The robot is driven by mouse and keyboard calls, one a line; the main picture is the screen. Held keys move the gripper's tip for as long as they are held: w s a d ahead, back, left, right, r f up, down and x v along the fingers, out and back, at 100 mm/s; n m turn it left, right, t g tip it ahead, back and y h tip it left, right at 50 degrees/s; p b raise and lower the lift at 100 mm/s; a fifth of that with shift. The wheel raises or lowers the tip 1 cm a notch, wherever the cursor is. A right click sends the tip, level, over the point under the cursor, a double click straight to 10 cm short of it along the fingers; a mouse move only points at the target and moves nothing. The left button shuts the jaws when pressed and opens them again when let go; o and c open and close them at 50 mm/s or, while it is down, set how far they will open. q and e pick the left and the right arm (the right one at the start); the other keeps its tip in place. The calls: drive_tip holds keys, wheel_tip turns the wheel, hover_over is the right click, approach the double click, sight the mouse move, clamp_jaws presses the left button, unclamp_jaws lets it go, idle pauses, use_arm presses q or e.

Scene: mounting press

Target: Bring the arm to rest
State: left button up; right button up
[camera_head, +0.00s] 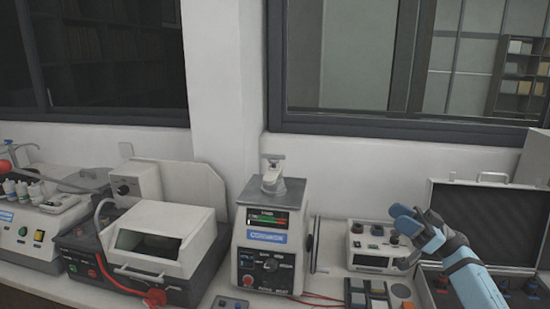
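My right arm, light blue and dark grey, comes in from the lower right. Its gripper (404,220) is above the bench, in front of the small white control box (372,262) and left of the open case. I see no object held in it, but its fingers are small and seen at an angle, so I cannot tell whether they are apart. My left gripper is not in view. The mounting press (268,240) stands upright in the middle of the bench, with a handle on top and a lit display; the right gripper is apart from it, to its right.
An open case (487,206) with dark foam lining stands at the right, partly behind my arm. A machine with a sloped window (150,248) and another device (30,225) fill the left. Red cables lie by the press. Windows and wall are behind; little bench is free.

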drive_tip(key=w+d+r+m+t+h, duration=0.1)
drive_tip(key=w+d+m+t+h, duration=0.5)
drive_tip(key=t, duration=0.5)
drive_tip(key=w+d+r+m+t+h, duration=0.1)
drive_tip(key=w+d+m+t+h, duration=0.3)
drive_tip(key=m+t+h, duration=0.55)
drive_tip(key=w+d+f+g+h, duration=0.5)
drive_tip(key=d+f+h, duration=0.1)
drive_tip(key=f+h, duration=0.45)
drive_tip(key=s+a+f+n+g+y, duration=0.1)
drive_tip(key=s+a+f+y, duration=0.1)
drive_tip(key=s+a+f, duration=0.7)
drive_tip(key=s+a+f+n+g+y, duration=0.15)
drive_tip(key=s+a+f, duration=0.25)
drive_tip(key=s+f, duration=0.8)
drive_tip(key=s+a+f+g, duration=0.1)
drive_tip(key=s+a+f, duration=0.2)
drive_tip(key=s, duration=0.6)
drive_tip(key=s+a+f+m+g+y, duration=0.1)
drive_tip(key=s+a+f, duration=0.3)
drive_tip(key=s, duration=0.6)
drive_tip(key=s+a+f+m+g+y, duration=0.1)
drive_tip(key=s+a+f, duration=0.2)
drive_tip(key=s, duration=0.6)
drive_tip(key=shift+s+a+f+g, duration=0.2)
drive_tip(key=shift+s+a+g, duration=0.1)
drive_tip(key=shift+a, duration=0.65)
